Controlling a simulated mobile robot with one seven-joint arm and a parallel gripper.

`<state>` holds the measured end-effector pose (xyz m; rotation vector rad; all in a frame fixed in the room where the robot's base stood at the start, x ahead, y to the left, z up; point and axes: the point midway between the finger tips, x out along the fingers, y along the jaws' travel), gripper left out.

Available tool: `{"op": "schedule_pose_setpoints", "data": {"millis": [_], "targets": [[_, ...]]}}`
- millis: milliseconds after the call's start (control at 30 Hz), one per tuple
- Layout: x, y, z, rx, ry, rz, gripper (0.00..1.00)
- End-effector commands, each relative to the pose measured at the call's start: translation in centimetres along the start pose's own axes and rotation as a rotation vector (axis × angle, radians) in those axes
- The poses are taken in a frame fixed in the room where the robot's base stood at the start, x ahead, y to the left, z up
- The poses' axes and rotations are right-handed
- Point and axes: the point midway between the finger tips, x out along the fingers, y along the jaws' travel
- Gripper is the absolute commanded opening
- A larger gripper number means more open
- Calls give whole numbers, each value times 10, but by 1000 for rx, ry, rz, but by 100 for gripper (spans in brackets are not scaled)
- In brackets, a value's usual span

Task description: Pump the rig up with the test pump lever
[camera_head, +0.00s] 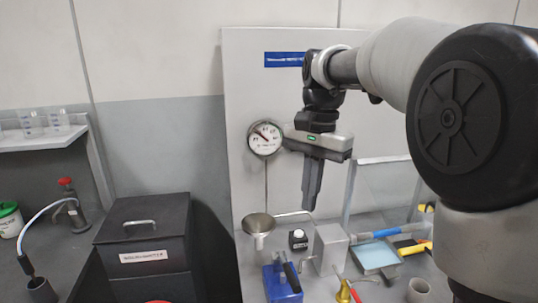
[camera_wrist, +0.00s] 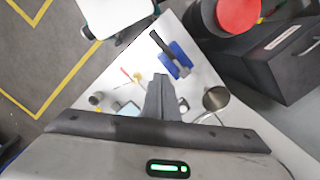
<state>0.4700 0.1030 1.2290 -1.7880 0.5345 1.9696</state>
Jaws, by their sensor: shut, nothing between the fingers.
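The test pump (camera_head: 282,286) is a blue body with a black lever (camera_head: 292,276) slanting up over it, at the bottom of the head view on the bench. In the wrist view the blue pump (camera_wrist: 179,58) and its dark lever (camera_wrist: 158,41) lie beyond my fingertips. A round white gauge (camera_head: 265,137) with a dark needle is on the upright panel; its reading is too small to tell. My gripper (camera_head: 308,208) is shut and empty, fingers pointing down, above the bench and apart from the pump. It also shows in the wrist view (camera_wrist: 160,78).
A metal funnel (camera_head: 258,223), a grey block (camera_head: 330,250), a small black-and-white item (camera_head: 298,239), a blue-topped tray (camera_head: 375,255) and yellow-handled tools (camera_head: 415,248) crowd the bench. A black lidded box (camera_head: 143,240) stands to the left. The air above the bench is free.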

Motion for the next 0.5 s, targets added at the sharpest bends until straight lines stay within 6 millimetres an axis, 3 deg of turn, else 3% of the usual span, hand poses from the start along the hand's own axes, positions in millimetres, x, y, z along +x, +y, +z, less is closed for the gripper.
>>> {"op": "schedule_pose_setpoints", "data": {"millis": [233, 500], "targets": [[7, -2, 3, -2, -4, 2, 0], [68, -3, 26, -4, -8, 5, 0]]}}
